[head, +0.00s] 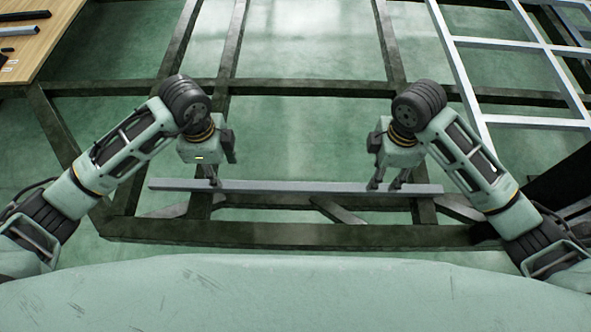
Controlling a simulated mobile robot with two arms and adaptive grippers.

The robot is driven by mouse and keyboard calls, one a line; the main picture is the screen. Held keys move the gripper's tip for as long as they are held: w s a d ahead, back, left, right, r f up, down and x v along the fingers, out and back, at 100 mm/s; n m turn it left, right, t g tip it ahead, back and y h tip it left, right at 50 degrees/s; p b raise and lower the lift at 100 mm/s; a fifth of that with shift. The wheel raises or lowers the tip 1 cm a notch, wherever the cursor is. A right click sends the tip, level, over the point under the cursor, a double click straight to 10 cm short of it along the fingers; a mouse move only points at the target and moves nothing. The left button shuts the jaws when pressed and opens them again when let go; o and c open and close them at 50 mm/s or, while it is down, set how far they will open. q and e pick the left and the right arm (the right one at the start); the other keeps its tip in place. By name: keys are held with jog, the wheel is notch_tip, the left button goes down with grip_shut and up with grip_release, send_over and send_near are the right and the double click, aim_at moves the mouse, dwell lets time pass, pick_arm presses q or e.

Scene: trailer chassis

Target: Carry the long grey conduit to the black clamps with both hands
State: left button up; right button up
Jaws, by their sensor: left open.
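The long grey conduit (290,187) lies roughly level across the dark chassis frame in the head view, nearer to me than the middle of the frame. My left gripper (214,182) is open, pointing down at the conduit's left part. My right gripper (374,186) points down at its right part; the picture does not show whether its fingers are closed on it. Whether either gripper touches the conduit is unclear. I cannot make out the black clamps for certain.
A wooden table (48,40) with dark bars and small pieces stands at the top left. A light grey ladder-like frame (510,121) lies at the top right. Dark chassis beams (300,88) run around the conduit over a green floor. My own body fills the bottom.

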aim_at(225, 184)
pick_arm(q)
jog(key=shift+w, duration=0.15)
pick_arm(e)
jog(key=shift+w, duration=0.15)
pick_arm(q)
jog(key=shift+s, duration=0.2)
pick_arm(e)
jog(key=shift+s, duration=0.25)
pick_arm(q)
jog(key=shift+f, duration=3.85)
pick_arm(e)
jog(key=shift+f, duration=3.85)
pick_arm(q)
grip_shut()
pick_arm(e)
jog(key=shift+w, duration=0.1)
grip_shut()
